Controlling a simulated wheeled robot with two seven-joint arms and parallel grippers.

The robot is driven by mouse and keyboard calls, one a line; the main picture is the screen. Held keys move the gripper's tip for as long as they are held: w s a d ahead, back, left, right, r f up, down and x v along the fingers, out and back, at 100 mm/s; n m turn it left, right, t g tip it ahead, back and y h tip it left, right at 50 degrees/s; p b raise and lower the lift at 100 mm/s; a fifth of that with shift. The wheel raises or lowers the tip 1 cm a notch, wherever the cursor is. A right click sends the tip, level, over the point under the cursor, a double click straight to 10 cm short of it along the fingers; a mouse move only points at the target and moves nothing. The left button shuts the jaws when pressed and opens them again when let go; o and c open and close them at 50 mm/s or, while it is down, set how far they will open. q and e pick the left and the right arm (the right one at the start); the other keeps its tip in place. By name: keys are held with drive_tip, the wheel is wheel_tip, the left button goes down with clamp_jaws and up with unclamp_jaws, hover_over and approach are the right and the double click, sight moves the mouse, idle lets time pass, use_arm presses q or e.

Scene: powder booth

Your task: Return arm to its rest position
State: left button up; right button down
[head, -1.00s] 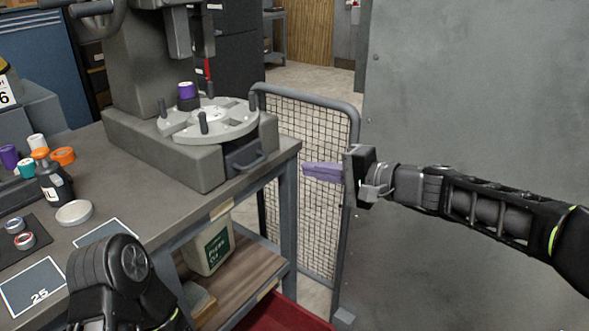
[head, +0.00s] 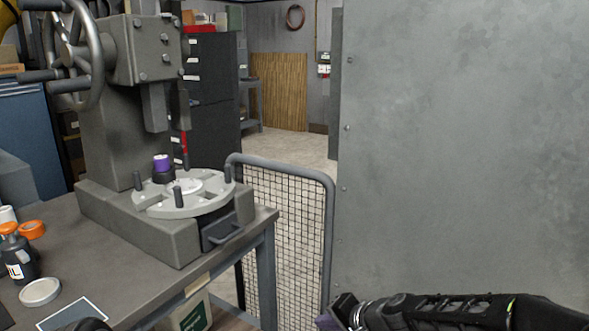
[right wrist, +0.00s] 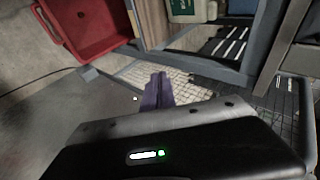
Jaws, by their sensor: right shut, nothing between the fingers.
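My right gripper (head: 327,321) is at the bottom edge of the head view, in front of the mesh guard. My right arm comes in from the lower right. A dark rounded part of my left arm shows at the bottom left of the head view; the left gripper itself is not visible.
The workbench (head: 125,290) with a press (head: 140,235) and round plate (head: 183,194) is at left. A mesh guard (head: 287,235) stands beside it, then a big grey panel (head: 465,150). A red bin (right wrist: 85,35) and the bench's lower shelf show in the right wrist view.

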drive_tip(key=s+d+f+n+g+h, duration=0.1)
drive_tip(key=s+f+n+g, duration=0.1)
drive_tip(key=s+f, duration=0.95)
drive_tip(key=s+d+f+n+g+h, duration=0.1)
drive_tip(key=s+f+n+g+h, duration=0.1)
drive_tip(key=s+f, duration=0.95)
drive_tip(key=s+a+f+n+g+p, duration=0.1)
drive_tip(key=s+a+f+g+p, duration=0.15)
drive_tip(key=s+f, duration=0.6)
wheel_tip(320, 180, up, 13)
drive_tip(key=s+p, duration=0.1)
drive_tip(key=p, duration=0.9)
drive_tip(key=shift+d+y+p, duration=0.35)
drive_tip(key=shift+y, duration=0.05)
drive_tip(key=shift+s, duration=0.1)
